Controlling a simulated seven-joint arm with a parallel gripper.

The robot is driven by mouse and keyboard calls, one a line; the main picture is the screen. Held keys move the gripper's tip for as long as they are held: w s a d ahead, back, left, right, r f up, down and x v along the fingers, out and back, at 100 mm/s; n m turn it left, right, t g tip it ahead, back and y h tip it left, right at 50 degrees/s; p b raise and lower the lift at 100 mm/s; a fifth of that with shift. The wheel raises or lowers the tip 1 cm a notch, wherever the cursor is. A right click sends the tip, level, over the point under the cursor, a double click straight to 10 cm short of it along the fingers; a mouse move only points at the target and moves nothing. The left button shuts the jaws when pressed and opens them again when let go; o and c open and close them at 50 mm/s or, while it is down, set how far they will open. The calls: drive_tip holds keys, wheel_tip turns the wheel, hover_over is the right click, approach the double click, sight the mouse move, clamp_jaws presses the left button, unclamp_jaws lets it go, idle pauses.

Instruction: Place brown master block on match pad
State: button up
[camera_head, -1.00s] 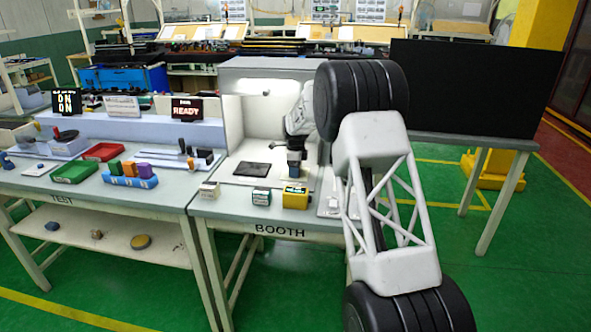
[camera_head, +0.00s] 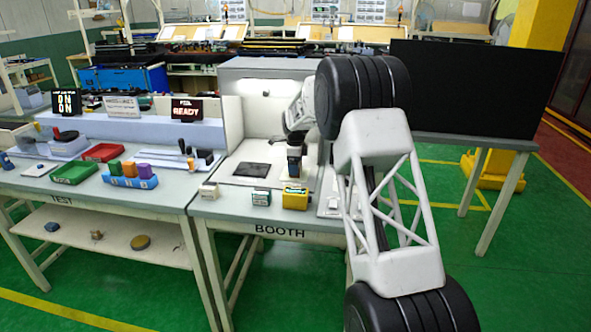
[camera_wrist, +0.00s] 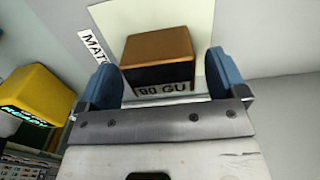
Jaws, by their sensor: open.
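The brown master block (camera_wrist: 158,47) has a coppery brown top and a dark front with a "90 GU" label. In the wrist view it stands between the two blue fingers of my gripper (camera_wrist: 160,75), with gaps on both sides. The fingers are open. The cream match pad (camera_wrist: 190,14) shows behind and around the block, with a partly hidden label starting "MATC" beside it. The block appears to be over the pad; its underside is hidden, so contact is unclear. In the head view my gripper (camera_head: 295,168) is low inside the booth, and the block is not distinguishable there.
A yellow box (camera_wrist: 35,95) is left of my gripper in the wrist view and at the booth's front edge in the head view (camera_head: 295,198). A dark plate (camera_head: 252,169) lies left of my gripper.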

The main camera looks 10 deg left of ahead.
wheel_tip(320, 180, up, 10)
drive_tip(key=shift+f, duration=0.1)
idle(0.4)
idle(0.7)
drive_tip(key=s+d+r+n, duration=0.4)
drive_tip(key=s+d+r, duration=0.8)
drive_tip(key=s+d, duration=0.1)
drive_tip(key=s+d+r+n+t, duration=0.1)
drive_tip(key=s+d+r+n, duration=0.1)
drive_tip(key=s+d+r, duration=0.5)
drive_tip(key=s+d+n, duration=0.3)
drive_tip(key=s+d, duration=0.2)
drive_tip(key=s, duration=0.7)
drive_tip(key=s+d+f+n, duration=0.3)
drive_tip(key=s+d, duration=0.1)
drive_tip(key=s, duration=0.9)
drive_tip(key=s+d+f+n+t, duration=0.1)
drive_tip(key=s+d+f+n, duration=0.2)
drive_tip(key=s, duration=1)
drive_tip(key=s+d+f+n, duration=0.2)
drive_tip(key=s+d, duration=0.3)
drive_tip(key=s, duration=0.8)
drive_tip(key=shift+s+d+f+n+t, duration=0.15)
drive_tip(key=shift+s+f+n+t, duration=0.15)
drive_tip(key=shift+f+n, duration=0.1)
